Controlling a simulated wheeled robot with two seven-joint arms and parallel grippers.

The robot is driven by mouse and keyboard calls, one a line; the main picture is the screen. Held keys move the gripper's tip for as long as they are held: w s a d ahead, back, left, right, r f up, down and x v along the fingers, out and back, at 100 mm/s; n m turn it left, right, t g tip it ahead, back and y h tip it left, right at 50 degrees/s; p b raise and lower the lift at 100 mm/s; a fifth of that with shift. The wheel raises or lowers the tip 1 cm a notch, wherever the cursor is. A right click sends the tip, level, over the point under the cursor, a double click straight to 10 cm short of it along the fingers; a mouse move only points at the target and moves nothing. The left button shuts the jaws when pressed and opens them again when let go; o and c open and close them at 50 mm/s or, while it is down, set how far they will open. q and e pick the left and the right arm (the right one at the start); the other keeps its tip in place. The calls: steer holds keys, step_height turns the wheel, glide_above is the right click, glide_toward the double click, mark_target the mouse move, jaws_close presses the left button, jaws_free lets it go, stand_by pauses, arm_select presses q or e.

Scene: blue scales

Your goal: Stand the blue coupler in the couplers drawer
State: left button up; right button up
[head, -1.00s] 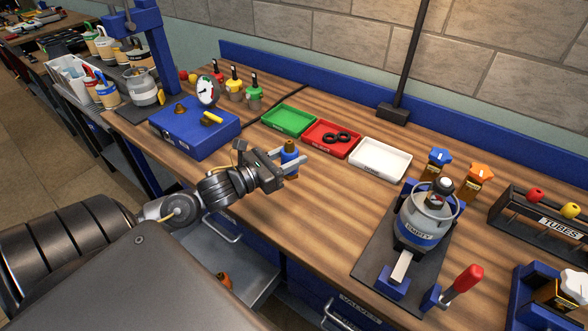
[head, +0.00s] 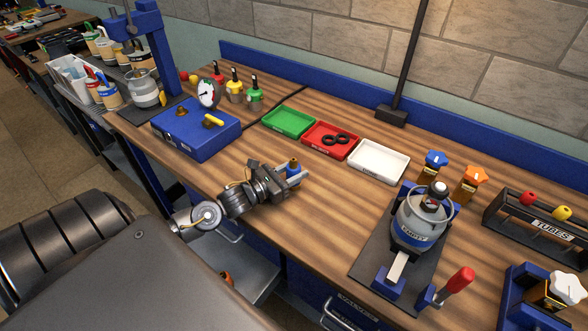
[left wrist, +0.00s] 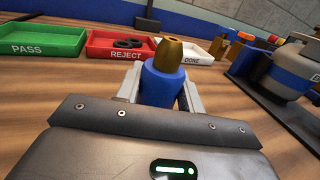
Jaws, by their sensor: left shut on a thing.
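The blue coupler (head: 293,169) has a blue body and a brass tip and stands roughly upright between the fingers of my left gripper (head: 298,176). It also shows in the left wrist view (left wrist: 162,86), with its lower end hidden behind the gripper body. My left gripper is shut on it, over the bench's wooden top; the height of the coupler above the wood is hard to tell. A grey drawer (head: 258,264) stands open below the bench's front edge, with a brass-orange piece (head: 226,279) in it, partly hidden by my body. Its label is not visible. My right gripper is not in view.
Green (head: 288,122), red (head: 330,140) and white (head: 378,160) trays lie behind the gripper; the red one holds black rings. A blue case (head: 195,130) with a gauge sits left. A grey cylinder (head: 415,222) in a clamp stands right. Wood in front of the trays is clear.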

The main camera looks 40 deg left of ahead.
arm_select(q)
steer(key=shift+f, duration=0.2)
steer(key=o, duration=1.1)
steer(key=shift+r, duration=0.1)
steer(key=shift+o, duration=0.2)
steer(key=shift+r, duration=0.15)
steer(key=shift+s, duration=0.25)
steer(key=b+v, duration=0.2)
steer(key=v, duration=0.8)
steer(key=shift+b, duration=0.3)
steer(key=shift+v, duration=0.8)
